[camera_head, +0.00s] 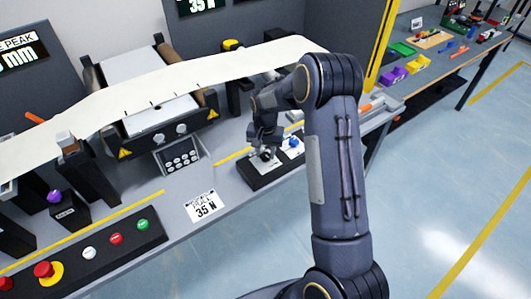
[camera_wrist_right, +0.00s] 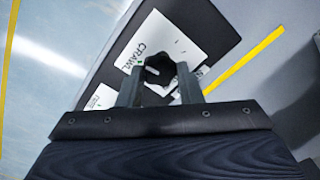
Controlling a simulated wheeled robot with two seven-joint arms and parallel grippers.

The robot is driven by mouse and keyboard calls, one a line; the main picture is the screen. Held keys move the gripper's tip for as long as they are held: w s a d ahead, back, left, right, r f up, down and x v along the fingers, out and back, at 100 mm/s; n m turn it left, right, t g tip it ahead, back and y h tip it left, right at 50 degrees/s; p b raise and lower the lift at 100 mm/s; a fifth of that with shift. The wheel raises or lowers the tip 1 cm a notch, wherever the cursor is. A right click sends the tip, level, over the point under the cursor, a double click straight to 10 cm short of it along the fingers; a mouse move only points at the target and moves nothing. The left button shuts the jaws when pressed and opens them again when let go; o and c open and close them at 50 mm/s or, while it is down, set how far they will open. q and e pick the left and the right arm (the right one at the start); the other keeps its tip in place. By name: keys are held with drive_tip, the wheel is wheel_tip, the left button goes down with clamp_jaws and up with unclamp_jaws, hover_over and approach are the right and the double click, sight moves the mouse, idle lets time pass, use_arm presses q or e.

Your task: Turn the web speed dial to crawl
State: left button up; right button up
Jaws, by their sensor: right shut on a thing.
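The web speed dial is a small black knob (camera_wrist_right: 160,68) on a white plate on a black panel (camera_wrist_right: 205,25). In the right wrist view a "CRAWL" label (camera_wrist_right: 130,57) lies beside the knob at the upper left. Two other labels are partly covered by my fingers. My right gripper (camera_wrist_right: 158,80) has one finger on each side of the knob and is shut on it. In the head view my right gripper (camera_head: 263,146) reaches down onto the panel (camera_head: 265,176) at the bench's front edge. Where the knob points is not clear. My left gripper is out of view.
A blue knob (camera_head: 294,142) stands right of the gripper on the same panel. A "35 N" card (camera_head: 202,206) lies to the left. A button panel (camera_head: 95,255) is at the lower left. The white web (camera_head: 230,66) runs above the rollers behind. Floor in front is clear.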

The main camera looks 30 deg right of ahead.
sight(265, 155)
drive_tip(key=n+b, duration=0.1)
drive_tip(key=n, duration=0.2)
drive_tip(key=shift+f+b, duration=0.1)
drive_tip(key=shift+b, duration=0.3)
drive_tip(key=shift+n+b, duration=0.6)
drive_tip(key=shift+n, duration=1.4)
drive_tip(key=o, duration=1)
drive_tip(key=shift+c, duration=0.2)
wheel_tip(265, 155, up, 8)
drive_tip(key=shift+r+b, duration=0.1)
drive_tip(key=shift+b, duration=0.4)
